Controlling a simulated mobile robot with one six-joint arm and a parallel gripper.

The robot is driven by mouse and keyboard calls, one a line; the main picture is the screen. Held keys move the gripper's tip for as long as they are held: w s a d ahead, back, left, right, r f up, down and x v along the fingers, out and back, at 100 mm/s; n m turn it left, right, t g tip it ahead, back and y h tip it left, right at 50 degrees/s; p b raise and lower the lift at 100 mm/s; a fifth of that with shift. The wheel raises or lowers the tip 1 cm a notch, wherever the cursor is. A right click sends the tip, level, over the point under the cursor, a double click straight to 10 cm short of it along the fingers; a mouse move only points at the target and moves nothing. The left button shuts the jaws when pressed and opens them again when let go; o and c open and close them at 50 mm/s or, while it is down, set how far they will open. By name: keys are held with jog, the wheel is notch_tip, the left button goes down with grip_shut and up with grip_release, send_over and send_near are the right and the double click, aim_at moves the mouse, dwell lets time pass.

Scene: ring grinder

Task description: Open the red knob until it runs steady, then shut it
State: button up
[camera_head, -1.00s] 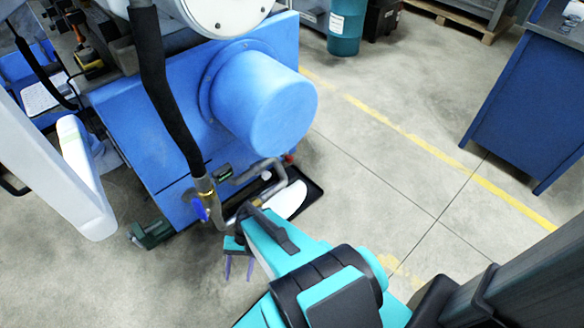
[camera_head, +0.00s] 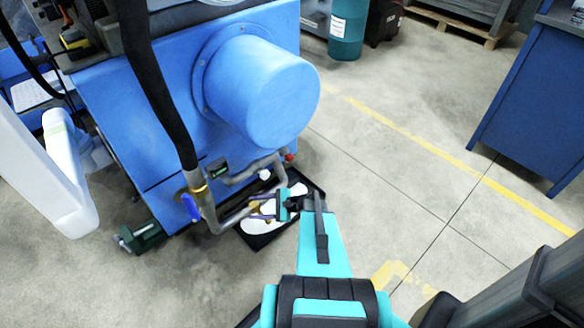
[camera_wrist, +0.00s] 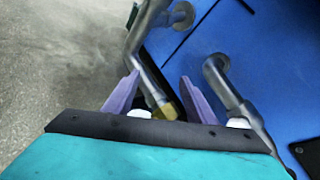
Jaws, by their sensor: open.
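The small red knob (camera_head: 289,157) sits at the lower right of the blue machine, by the bent grey pipe (camera_head: 282,176) in the head view. I cannot make it out in the wrist view. My gripper (camera_head: 255,208) is open beside the pipework, below and left of the red knob and apart from it. In the wrist view its purple fingers (camera_wrist: 163,95) stand apart, with a grey pipe and its brass fitting (camera_wrist: 165,109) showing between them. I cannot tell whether they touch.
A blue-handled valve (camera_head: 190,207) hangs under the black hose (camera_head: 155,90). A black tray (camera_head: 312,190) with a white surface lies under the pipes. A green foot (camera_head: 140,238) stands at the machine's corner. The floor to the right is clear up to a blue cabinet (camera_head: 525,105).

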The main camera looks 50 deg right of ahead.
jog(key=s+d+m+t+h+b, duration=0.2)
jog(key=d+m+t+h+b, duration=0.3)
jog(key=d, duration=1.2)
jog(key=m+t+h+b, duration=0.1)
jog(key=m+t+h, duration=0.1)
jog(key=m+h, duration=0.25)
send_near(291, 160)
jog(key=s, duration=0.5)
jog(key=shift+w+d+r+m+y, duration=0.1)
jog(key=shift+d+r+m+y, duration=0.1)
jog(key=shift+m+y, duration=0.2)
jog(key=w+b, duration=0.1)
jog(key=w, duration=0.3)
jog(key=w+b, duration=0.1)
jog(key=w, duration=0.4)
jog(key=w+d, duration=0.1)
jog(key=w, duration=0.3)
jog(key=shift+w+b, duration=0.4)
jog(key=shift+a, duration=0.1)
jog(key=c, duration=1)
jog(key=shift+s+a, duration=0.1)
jog(key=shift+a, duration=0.25)
jog(key=shift+c, duration=0.2)
jog(key=shift+d, duration=0.25)
